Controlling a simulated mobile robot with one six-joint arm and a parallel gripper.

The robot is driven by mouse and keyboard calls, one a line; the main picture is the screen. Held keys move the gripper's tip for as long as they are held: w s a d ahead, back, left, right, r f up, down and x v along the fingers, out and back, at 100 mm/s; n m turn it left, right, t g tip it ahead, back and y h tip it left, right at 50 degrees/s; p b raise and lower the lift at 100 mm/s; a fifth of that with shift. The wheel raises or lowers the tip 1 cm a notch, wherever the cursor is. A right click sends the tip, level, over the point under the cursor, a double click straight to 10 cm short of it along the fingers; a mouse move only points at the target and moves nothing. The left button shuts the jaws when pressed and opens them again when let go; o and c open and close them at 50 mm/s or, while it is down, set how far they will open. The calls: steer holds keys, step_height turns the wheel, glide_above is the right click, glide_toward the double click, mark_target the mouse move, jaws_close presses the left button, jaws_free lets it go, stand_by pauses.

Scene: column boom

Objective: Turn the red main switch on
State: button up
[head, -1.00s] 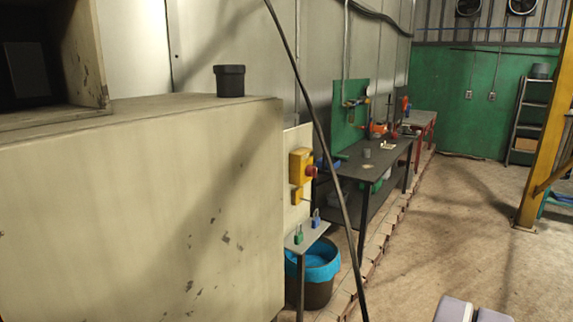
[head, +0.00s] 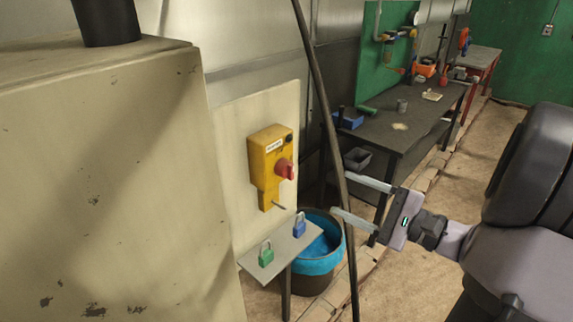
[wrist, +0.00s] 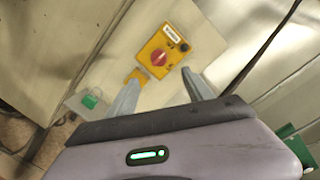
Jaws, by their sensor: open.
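The red main switch (head: 285,169) is a knob on the front of a yellow box (head: 259,158), mounted on a pale panel (head: 232,130). A yellow tab with a thin metal pin sits under the box. In the wrist view the red switch (wrist: 159,58) shows face-on between the finger lines, on the yellow box (wrist: 180,45). I cannot tell which position the knob is turned to. My gripper (head: 339,194) is open and empty, to the right of the switch in the head view, its fingers pointing toward the panel and apart from the knob.
A small shelf (head: 283,250) below holds a green padlock (head: 266,257) and a blue padlock (head: 299,229). A blue-lined bin (head: 318,266) stands beneath. A dark cable (head: 325,110) hangs between panel and workbench (head: 415,128). A large beige cabinet (head: 110,180) fills the left.

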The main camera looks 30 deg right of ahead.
mark_target(293, 172)
steer(key=x, duration=1.4)
steer(key=shift+w+a+b, duration=0.1)
steer(key=shift+b, duration=0.3)
jaws_close()
